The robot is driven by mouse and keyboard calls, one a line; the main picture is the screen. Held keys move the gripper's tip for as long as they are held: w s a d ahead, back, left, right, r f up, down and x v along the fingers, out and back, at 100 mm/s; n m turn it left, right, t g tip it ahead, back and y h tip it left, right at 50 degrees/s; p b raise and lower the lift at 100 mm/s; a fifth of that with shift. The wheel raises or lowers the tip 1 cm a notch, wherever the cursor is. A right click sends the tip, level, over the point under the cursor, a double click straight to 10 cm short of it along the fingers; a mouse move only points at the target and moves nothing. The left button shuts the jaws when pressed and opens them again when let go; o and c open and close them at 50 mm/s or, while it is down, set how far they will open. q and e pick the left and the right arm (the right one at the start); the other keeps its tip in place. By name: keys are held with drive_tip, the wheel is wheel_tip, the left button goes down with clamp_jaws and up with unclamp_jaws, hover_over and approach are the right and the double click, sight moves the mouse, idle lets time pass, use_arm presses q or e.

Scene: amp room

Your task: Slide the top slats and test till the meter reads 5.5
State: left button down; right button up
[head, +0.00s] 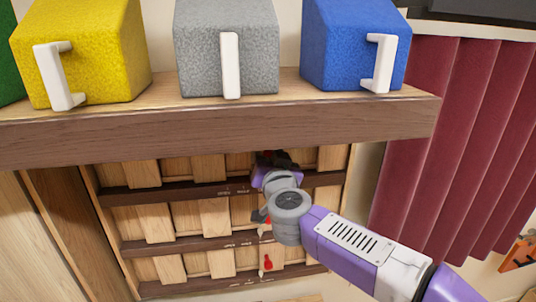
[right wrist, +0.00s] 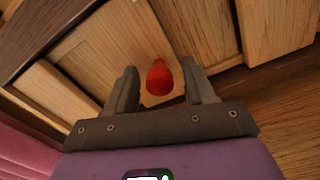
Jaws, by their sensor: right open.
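A wooden panel under a shelf holds rows of light wooden slats between dark rails. Top slats (head: 208,167) show below the shelf edge. My right gripper (head: 275,160) is up at the top row, its fingers dark and partly lost in shadow. In the right wrist view its fingers (right wrist: 159,70) are apart, with a red knob (right wrist: 159,80) showing between them; I cannot tell whether they touch it. Another red knob (head: 267,262) shows at the bottom row. My left gripper is not in view. No meter is in view.
A thick wooden shelf (head: 200,136) overhangs the panel. On it stand yellow (head: 100,65), grey (head: 200,55) and blue (head: 335,45) blocks with white handles. A dark red curtain (head: 450,130) hangs at the right. Dark rails (head: 170,246) carry small pale marks, too small to read.

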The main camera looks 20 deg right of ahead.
drive_tip(key=shift+w+d, duration=0.1)
drive_tip(key=shift+w, duration=0.2)
clamp_jaws()
